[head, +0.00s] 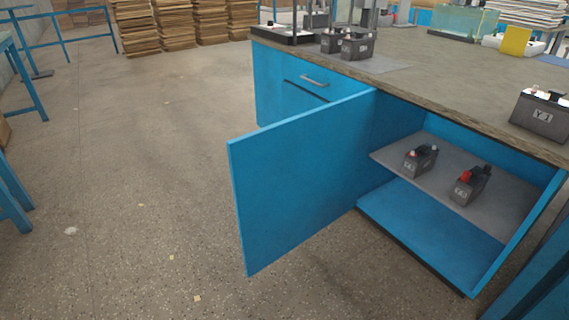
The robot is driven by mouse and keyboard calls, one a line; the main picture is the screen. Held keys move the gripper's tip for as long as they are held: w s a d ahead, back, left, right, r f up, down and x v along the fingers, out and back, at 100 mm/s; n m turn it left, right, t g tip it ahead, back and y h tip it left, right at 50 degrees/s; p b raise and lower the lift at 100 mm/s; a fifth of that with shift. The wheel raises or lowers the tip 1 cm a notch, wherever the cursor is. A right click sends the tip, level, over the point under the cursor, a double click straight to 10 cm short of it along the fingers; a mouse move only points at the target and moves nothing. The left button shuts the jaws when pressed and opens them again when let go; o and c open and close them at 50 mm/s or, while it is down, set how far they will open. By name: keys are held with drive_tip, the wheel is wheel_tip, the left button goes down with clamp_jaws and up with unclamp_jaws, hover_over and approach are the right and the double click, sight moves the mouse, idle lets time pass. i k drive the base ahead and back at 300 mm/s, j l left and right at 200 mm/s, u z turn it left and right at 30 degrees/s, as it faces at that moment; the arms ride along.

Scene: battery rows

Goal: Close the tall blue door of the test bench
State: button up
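The tall blue door (300,180) of the test bench stands wide open, swung out from its hinge side at the left of the cabinet opening. Its free edge points toward the lower left, over the floor. The blue cabinet behind it is open, with a grey shelf (400,160) inside. Two small dark batteries stand on the shelf, one (421,160) at the left and one with a red cap (469,185) at the right. No handle shows on the door face in view. My gripper is not in view.
A closed drawer with a metal handle (314,81) is left of the door. The worktop (440,70) carries several batteries, including one near the right edge (541,115). Blue frames stand at the far left. The speckled floor (140,190) left of the door is clear.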

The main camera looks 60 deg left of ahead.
sight(292, 178)
drive_tip(key=k+j, duration=0.1)
drive_tip(key=j, duration=0.75)
drive_tip(key=k+j, duration=0.1)
drive_tip(key=j, duration=1.6)
drive_tip(key=k+j, duration=0.15)
drive_tip(key=j, duration=0.7)
drive_tip(key=k+j, duration=0.1)
drive_tip(key=j, duration=0.75)
drive_tip(key=k, duration=0.45)
